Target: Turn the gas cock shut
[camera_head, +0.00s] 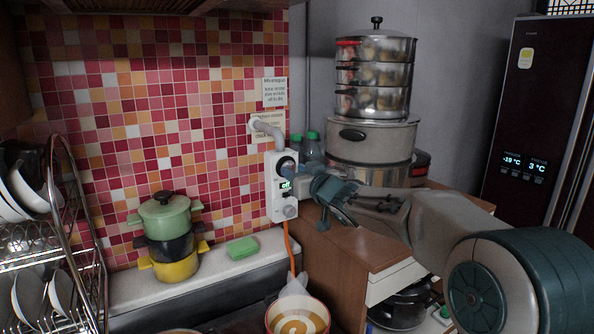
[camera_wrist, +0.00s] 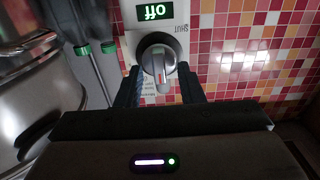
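The gas cock is a white box (camera_head: 281,200) on the tiled wall, with a small green-lit display and a round knob. In the wrist view its display (camera_wrist: 155,11) reads "OFF", upside down. The grey knob (camera_wrist: 157,57) has a handle bar with a reddish mark, pointing down in that picture; "SHUT" is printed beside it. My gripper (camera_wrist: 160,84) is open, one dark finger on each side of the knob, with gaps to the handle bar. In the head view my gripper (camera_head: 303,182) is right at the box and partly covers the knob.
An orange hose (camera_head: 291,248) runs down from the box; a grey pipe (camera_head: 267,128) enters above. Right stand a steamer stack (camera_head: 375,80) and large pot (camera_head: 370,140) on a wooden cabinet. Left are stacked pots (camera_head: 167,240), a green sponge (camera_head: 242,247) and a dish rack (camera_head: 75,220).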

